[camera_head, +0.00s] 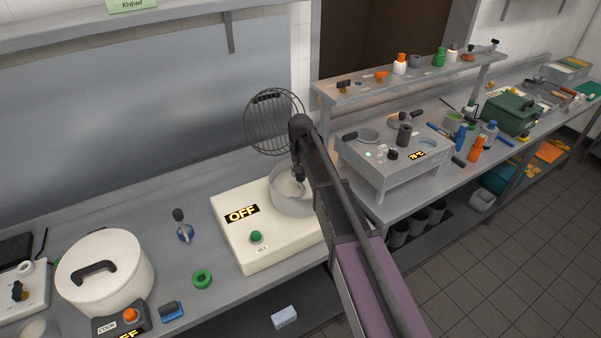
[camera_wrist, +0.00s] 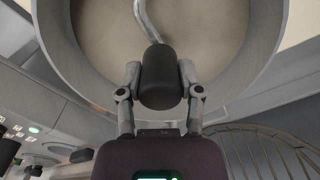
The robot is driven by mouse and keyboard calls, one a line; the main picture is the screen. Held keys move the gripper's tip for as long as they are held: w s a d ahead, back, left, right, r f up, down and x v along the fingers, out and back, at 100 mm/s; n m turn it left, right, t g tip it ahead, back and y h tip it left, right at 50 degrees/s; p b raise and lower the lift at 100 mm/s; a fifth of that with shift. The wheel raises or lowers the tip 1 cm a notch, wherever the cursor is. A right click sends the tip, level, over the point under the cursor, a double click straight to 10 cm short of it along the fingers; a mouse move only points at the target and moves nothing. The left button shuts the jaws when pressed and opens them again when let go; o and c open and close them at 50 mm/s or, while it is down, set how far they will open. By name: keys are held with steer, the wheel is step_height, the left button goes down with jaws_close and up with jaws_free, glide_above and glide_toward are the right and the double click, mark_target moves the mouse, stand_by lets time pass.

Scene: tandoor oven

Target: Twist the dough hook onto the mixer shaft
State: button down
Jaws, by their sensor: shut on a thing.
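The dough hook shows in the wrist view as a dark cylindrical grip (camera_wrist: 160,88) with a curved metal rod (camera_wrist: 144,20). My gripper (camera_wrist: 160,72) is shut on the dark grip, one finger on each side. In the head view my gripper (camera_head: 298,174) is over the bowl (camera_head: 291,203) of the mixer, a white base (camera_head: 236,225) with an "OFF" display and a green button (camera_head: 256,237). Pale dough or flour lies in the bowl. I cannot make out the mixer shaft, or whether the hook touches it; my arm covers part of the bowl.
A round wire guard (camera_head: 268,128) stands raised behind the bowl. A grey heated unit (camera_head: 385,165) with a display stands to the right.

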steer(key=shift+w+a+m, duration=0.1)
steer(key=shift+m, duration=0.9)
steer(key=shift+c, duration=0.9)
jaws_free()
steer(key=shift+n, duration=0.3)
